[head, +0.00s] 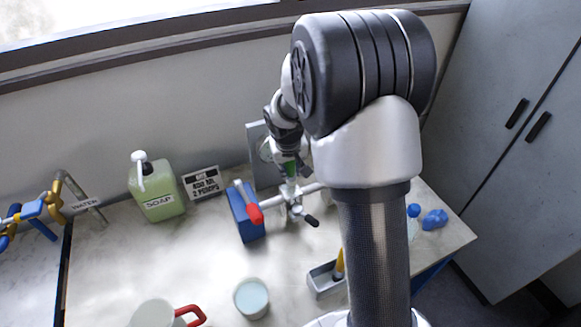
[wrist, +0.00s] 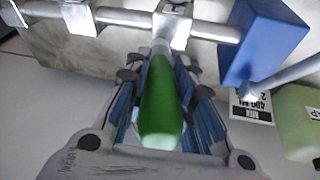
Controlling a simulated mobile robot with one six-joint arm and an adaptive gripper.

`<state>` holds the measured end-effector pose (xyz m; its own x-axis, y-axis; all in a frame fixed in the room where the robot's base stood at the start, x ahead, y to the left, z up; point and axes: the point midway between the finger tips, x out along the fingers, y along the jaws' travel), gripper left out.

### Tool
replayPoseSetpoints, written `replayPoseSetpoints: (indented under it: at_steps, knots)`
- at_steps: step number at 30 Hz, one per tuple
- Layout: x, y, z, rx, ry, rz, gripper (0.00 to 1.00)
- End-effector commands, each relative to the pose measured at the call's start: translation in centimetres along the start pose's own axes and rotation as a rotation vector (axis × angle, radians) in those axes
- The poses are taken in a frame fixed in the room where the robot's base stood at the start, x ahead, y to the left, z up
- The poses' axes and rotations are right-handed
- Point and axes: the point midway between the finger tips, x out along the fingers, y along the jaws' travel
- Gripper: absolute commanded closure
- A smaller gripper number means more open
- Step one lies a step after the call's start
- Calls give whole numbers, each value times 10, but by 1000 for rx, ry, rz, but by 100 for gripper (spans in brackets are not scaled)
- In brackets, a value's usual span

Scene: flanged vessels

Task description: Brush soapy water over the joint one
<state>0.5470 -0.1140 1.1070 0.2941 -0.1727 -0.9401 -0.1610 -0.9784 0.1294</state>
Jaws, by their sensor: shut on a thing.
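My gripper (wrist: 160,75) is shut on a green-handled tool (wrist: 160,105), which looks like a brush. In the head view my gripper (head: 287,148) holds the green handle (head: 290,169) pointing down over the silver pipe (head: 310,188). The tool's far end is at or just above a metal fitting (wrist: 173,28) on the pipe; bristles are hidden, and I cannot tell whether they touch. Joint labels are not readable. A cup of pale blue liquid (head: 251,298) stands at the front. A green soap bottle (head: 160,200) with a white pump stands at the back left.
A blue block (head: 245,218) supports the pipe, beside a red-ended handle (head: 254,214). A sign (head: 202,183) stands by the soap. A jug (head: 155,314) with a red handle is at the front. A grey holder (head: 325,280) and blue items (head: 434,219) are to the right.

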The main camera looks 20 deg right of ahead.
Motion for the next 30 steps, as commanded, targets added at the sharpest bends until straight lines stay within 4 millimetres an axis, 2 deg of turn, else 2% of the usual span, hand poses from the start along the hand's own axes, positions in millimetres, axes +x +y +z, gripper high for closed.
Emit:
replayPoseSetpoints:
  at_steps: [7, 16, 25, 30]
  knots:
    - [-6, 4, 19, 0, 1, 1, 100]
    - [-10, 5, 27, 0, 2, 1, 100]
    - [-16, 9, 49, 0, 3, 1, 100]
    - [-16, 9, 51, 0, 2, 1, 100]
